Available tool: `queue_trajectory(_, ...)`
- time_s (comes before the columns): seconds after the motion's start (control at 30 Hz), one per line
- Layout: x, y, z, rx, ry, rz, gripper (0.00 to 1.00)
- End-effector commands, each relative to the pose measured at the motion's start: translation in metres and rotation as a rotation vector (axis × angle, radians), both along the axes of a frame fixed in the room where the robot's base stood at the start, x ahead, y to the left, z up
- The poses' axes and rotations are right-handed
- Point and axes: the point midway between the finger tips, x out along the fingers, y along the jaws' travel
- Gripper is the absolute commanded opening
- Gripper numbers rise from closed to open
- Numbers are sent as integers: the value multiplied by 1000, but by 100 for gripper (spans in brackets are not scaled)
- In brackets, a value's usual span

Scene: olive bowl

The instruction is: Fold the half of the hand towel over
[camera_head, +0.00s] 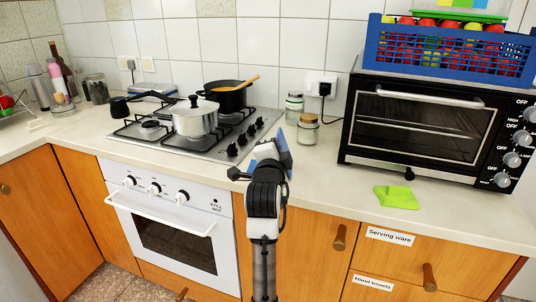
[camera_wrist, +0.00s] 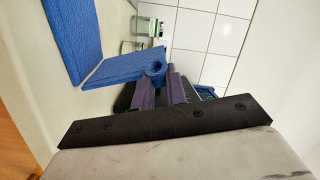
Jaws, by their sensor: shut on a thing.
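The hand towel is blue and mostly hidden behind my gripper (camera_head: 268,150) in the head view, where a strip of towel (camera_head: 286,163) shows at the counter's front edge. In the wrist view my gripper (camera_wrist: 160,90) is shut on a gathered bit of the towel (camera_wrist: 112,69) between its purple fingers. A flat blue part (camera_wrist: 75,35) lies on the pale counter beside it. A gap shows between the two blue parts, and I cannot tell how they join.
A hob (camera_head: 190,132) with a silver pot (camera_head: 195,121) stands left of my gripper. Jars (camera_head: 308,130) stand close behind it. A toaster oven (camera_head: 425,125) and a green cloth (camera_head: 397,197) are on the right. The counter between jars and green cloth is clear.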

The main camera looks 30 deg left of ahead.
Motion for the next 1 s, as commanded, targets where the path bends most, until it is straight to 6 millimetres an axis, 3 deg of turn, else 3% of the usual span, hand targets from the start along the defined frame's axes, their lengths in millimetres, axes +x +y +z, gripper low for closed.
queue_trajectory(0.77, 5, -10, 3, 91, 44, 0, 1)
queue_trajectory(0.8, 5, -10, 3, 91, 44, 0, 17)
queue_trajectory(0.93, 5, -10, 3, 91, 44, 0, 34)
queue_trajectory(1.0, 5, -10, 3, 91, 44, 0, 35)
